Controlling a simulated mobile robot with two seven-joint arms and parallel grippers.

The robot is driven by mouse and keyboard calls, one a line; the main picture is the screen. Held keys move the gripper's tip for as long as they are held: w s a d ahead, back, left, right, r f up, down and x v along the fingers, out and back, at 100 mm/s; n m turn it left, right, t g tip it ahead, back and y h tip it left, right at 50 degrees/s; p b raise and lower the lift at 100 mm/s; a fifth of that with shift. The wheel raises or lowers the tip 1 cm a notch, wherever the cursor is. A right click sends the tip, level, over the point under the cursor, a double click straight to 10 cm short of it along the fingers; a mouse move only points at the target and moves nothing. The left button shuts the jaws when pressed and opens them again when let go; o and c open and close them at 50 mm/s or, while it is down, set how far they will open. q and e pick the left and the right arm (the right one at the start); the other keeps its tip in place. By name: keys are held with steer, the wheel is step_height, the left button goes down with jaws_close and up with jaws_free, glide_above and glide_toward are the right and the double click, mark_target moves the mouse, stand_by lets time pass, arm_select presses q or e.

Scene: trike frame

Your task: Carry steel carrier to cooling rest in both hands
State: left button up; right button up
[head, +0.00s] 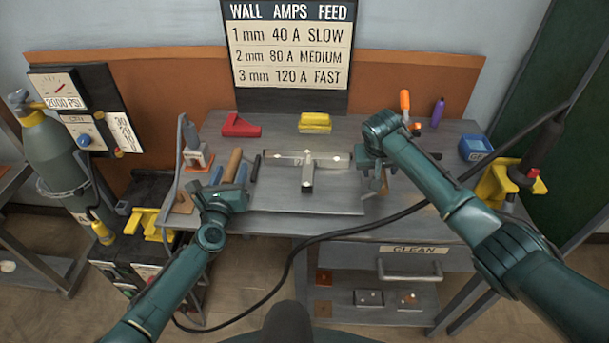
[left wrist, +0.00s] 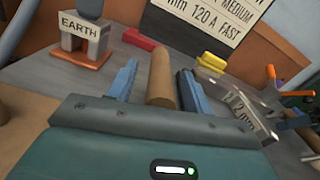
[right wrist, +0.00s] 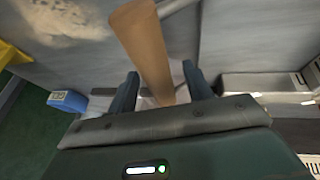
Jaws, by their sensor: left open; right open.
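A flat grey plate (head: 330,203), apparently the steel carrier, lies on the bench. A T-shaped steel piece (head: 330,160) is on it; part of it, marked 2 mm (left wrist: 245,108), shows in the left wrist view. A brown handle (head: 232,164) stands at the plate's left; it also shows in the left wrist view (left wrist: 160,75). My left gripper (head: 229,177) is open, its fingers on either side of this handle. In the right wrist view, my right gripper (right wrist: 160,92) is open around another brown handle (right wrist: 143,45). I cannot identify the cooling rest.
A red block (head: 240,125) and a yellow block (head: 314,122) stand at the back. An EARTH-marked block (head: 197,155) is at the left. A black cable (head: 400,213) crosses in front of the bench. A yellow holder (head: 495,183) is at the right edge.

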arm_select(q)
jaws_close()
arm_select(e)
jaws_close()
stand_by(1.1)
arm_select(q)
steer(key=shift+r, duration=0.25)
arm_select(e)
steer(key=shift+w+r, duration=0.15)
steer(key=shift+r, duration=0.15)
